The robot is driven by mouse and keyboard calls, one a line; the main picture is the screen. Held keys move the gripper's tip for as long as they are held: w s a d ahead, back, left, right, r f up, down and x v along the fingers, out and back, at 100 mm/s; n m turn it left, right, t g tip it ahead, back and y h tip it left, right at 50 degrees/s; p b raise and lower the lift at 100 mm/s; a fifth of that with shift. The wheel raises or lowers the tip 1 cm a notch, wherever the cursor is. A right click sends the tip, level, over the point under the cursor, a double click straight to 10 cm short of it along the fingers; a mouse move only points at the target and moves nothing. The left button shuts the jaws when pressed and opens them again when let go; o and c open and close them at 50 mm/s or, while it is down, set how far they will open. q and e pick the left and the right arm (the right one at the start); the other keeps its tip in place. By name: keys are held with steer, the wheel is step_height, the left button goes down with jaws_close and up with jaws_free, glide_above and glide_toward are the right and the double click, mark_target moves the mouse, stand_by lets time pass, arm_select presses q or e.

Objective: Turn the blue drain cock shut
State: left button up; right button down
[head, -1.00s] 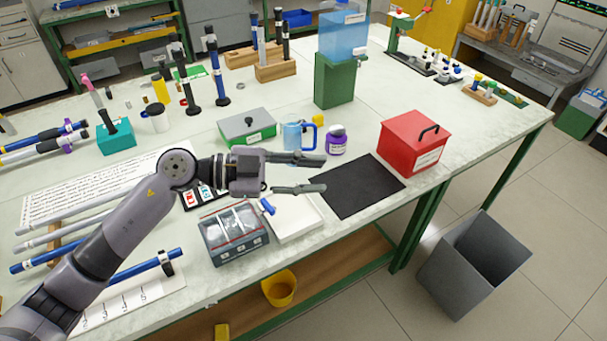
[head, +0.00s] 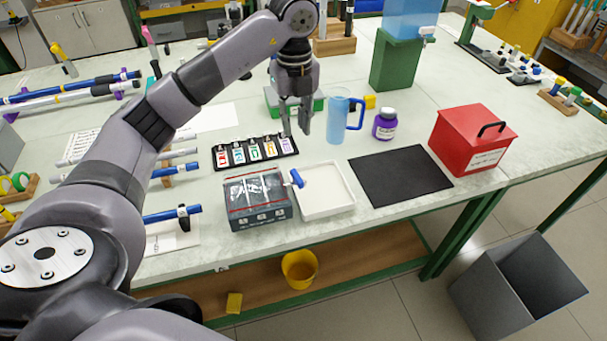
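The blue drain cock (head: 297,178) sticks out of the right side of a grey tank with a clear lid (head: 258,214), over a shallow white tray (head: 326,205). Its small blue lever looks tilted, with its upper end to the left. My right gripper is out of view.
A rack with coloured labels (head: 256,153) lies behind the tank. A blue jug (head: 338,122) and a purple-labelled bottle (head: 385,124) stand right of my gripper. A black mat (head: 400,176) and a red box (head: 472,142) lie further right. The table's front edge is near the tank.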

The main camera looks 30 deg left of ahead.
mark_target(297, 176)
arm_select(q)
step_height(297, 176, down, 15)
steer(key=shift+d+r+p, duration=0.1)
steer(key=shift+p, duration=1)
steer(key=shift+f, duration=0.65)
steer(key=shift+c, duration=0.3)
jaws_close()
